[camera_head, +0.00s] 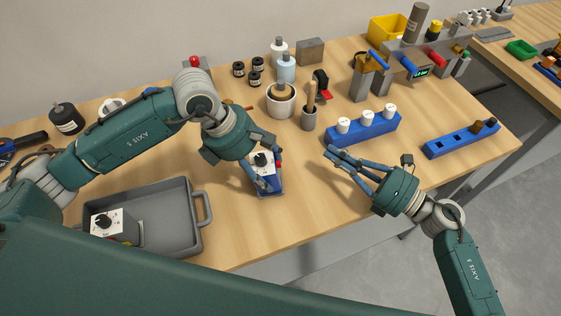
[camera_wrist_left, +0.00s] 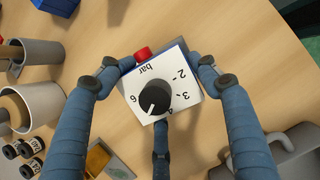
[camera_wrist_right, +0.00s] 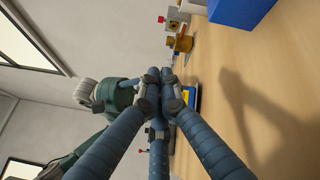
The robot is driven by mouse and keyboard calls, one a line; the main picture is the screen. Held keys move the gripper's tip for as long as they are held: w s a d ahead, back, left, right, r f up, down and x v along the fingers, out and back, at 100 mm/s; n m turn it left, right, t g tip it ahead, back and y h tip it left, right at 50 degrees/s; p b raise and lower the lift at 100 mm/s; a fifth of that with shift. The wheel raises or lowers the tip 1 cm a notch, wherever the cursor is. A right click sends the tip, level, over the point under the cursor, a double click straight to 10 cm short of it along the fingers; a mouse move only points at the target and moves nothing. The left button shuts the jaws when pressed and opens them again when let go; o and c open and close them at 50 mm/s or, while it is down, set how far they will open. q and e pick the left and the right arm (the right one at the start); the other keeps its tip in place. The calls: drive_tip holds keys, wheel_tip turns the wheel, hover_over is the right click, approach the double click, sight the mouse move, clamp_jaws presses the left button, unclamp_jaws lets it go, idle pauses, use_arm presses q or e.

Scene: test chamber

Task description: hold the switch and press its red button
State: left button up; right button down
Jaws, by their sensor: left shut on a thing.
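The switch (camera_head: 262,158) is a small box with a white dial face and a black knob, standing on the table near its front middle. In the left wrist view its face (camera_wrist_left: 177,76) reads "bar" with several numbers, and the red button (camera_wrist_left: 143,54) sticks out at its far side. My left gripper (camera_wrist_left: 160,80) is shut on the switch, with its fingers around the box. My right gripper (camera_head: 335,158) is to the right of the switch, empty, with its fingers drawn together and apart from the button. In the right wrist view its fingers (camera_wrist_right: 163,78) meet at the tips.
A grey tray (camera_head: 166,243) at the front left holds another box with a dial (camera_head: 104,221). A blue block with white knobs (camera_head: 374,131) stands behind my right gripper. Table between switch and right gripper is clear.

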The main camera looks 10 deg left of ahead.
use_arm(q)
drive_tip(key=shift+s+f, duration=0.2)
drive_tip(key=shift+f, duration=0.05)
use_arm(e)
drive_tip(key=shift+a, duration=0.1)
drive_tip(key=shift+s+a+f, duration=0.25)
drive_tip(key=shift+s+a, duration=0.25)
drive_tip(key=shift+a, duration=0.85)
drive_tip(key=shift+s+a+f, duration=0.25)
drive_tip(key=shift+s+a, duration=0.25)
drive_tip(key=shift+a, duration=0.8)
drive_tip(key=shift+s+a+f, duration=0.25)
drive_tip(key=shift+s+a, duration=0.25)
drive_tip(key=shift+a, duration=0.85)
drive_tip(key=shift+a, duration=0.4)
use_arm(q)
drive_tip(key=shift+w, duration=0.1)
use_arm(e)
drive_tip(key=shift+s+a+f, duration=0.15)
drive_tip(key=shift+s+a, duration=0.1)
drive_tip(key=shift+a, duration=0.2)
drive_tip(key=shift+d, duration=0.15)
drive_tip(key=shift+w+d, duration=0.3)
drive_tip(key=shift+d, duration=0.4)
drive_tip(key=shift+d, duration=0.1)
